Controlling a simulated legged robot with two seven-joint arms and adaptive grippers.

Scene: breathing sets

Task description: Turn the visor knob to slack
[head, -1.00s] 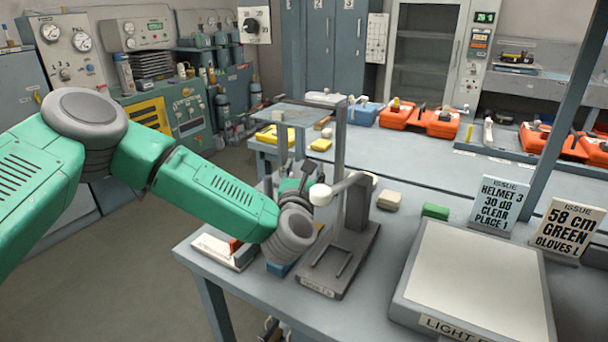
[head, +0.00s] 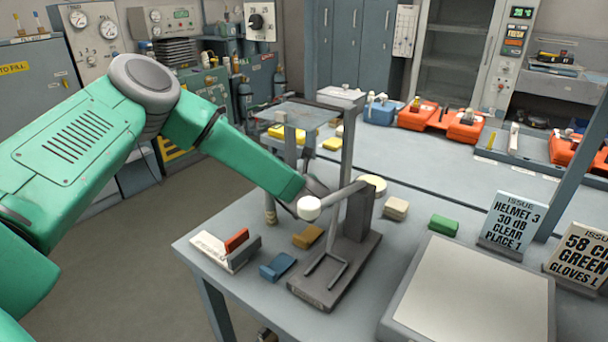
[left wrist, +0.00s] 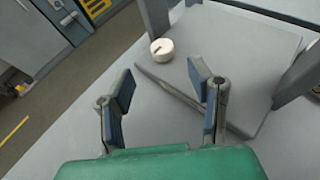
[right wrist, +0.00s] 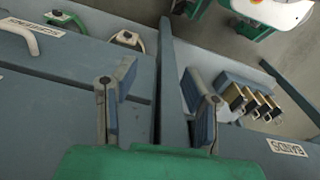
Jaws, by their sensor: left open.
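A round white knob (left wrist: 162,48) with a dark mark across its face shows at the upper middle of the left wrist view. In the head view a grey stand (head: 356,220) on the near table carries a bar with a white round end (head: 309,207) and another pale round piece (head: 372,183). I cannot tell which of these is the marked knob. My left gripper (left wrist: 162,88) is open and empty, with the knob beyond its fingertips and apart from them. My right gripper (right wrist: 158,88) is open and empty.
A blue block (head: 278,266), an orange block (head: 307,237) and a white holder with a red piece (head: 226,250) stand left of the stand. A light box (head: 470,290) lies to the right. Below my right gripper are grey surfaces and a box labelled BANDS (right wrist: 286,147).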

